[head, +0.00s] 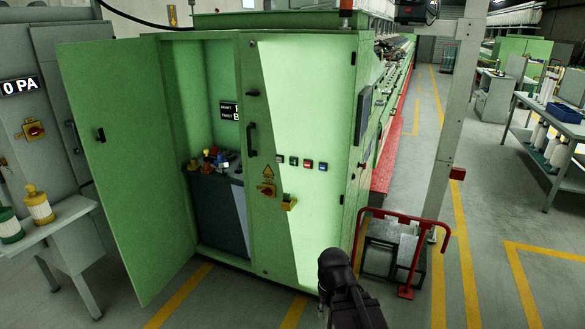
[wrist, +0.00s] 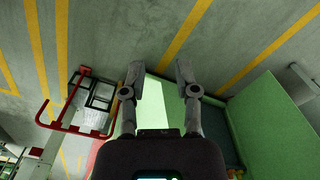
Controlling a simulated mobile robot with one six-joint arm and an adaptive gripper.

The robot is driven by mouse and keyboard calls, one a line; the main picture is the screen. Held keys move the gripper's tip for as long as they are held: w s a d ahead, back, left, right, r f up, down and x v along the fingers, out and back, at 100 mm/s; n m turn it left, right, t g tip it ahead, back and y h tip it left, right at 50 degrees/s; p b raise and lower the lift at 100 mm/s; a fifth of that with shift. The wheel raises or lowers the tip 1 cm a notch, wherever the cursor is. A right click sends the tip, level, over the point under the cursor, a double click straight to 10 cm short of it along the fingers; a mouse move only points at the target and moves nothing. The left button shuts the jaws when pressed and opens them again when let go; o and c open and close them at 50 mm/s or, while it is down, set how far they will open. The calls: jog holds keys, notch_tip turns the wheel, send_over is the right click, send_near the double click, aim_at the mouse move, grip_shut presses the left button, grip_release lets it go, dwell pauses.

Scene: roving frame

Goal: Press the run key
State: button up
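A row of small push buttons (head: 301,163) sits on the front of the tall green cabinet (head: 300,215). One is red and the rightmost is blue; which is the run key cannot be read. My gripper (wrist: 160,76) is open and empty in the wrist view, its two fingers apart with the floor and the lit green cabinet front between and beyond them. In the head view, the dark end of my arm (head: 345,285) shows low in front of the cabinet's right part, below the buttons. The fingers cannot be made out there.
The cabinet's left door (head: 115,170) stands open, showing stored items inside. A yellow-and-red rotary switch (head: 266,189) and a handle (head: 251,138) are near the buttons. A red rail (head: 405,255) stands right of the cabinet. A small table (head: 60,225) with spools is left.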

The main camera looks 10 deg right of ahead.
dwell(0.3)
grip_shut()
dwell(1.1)
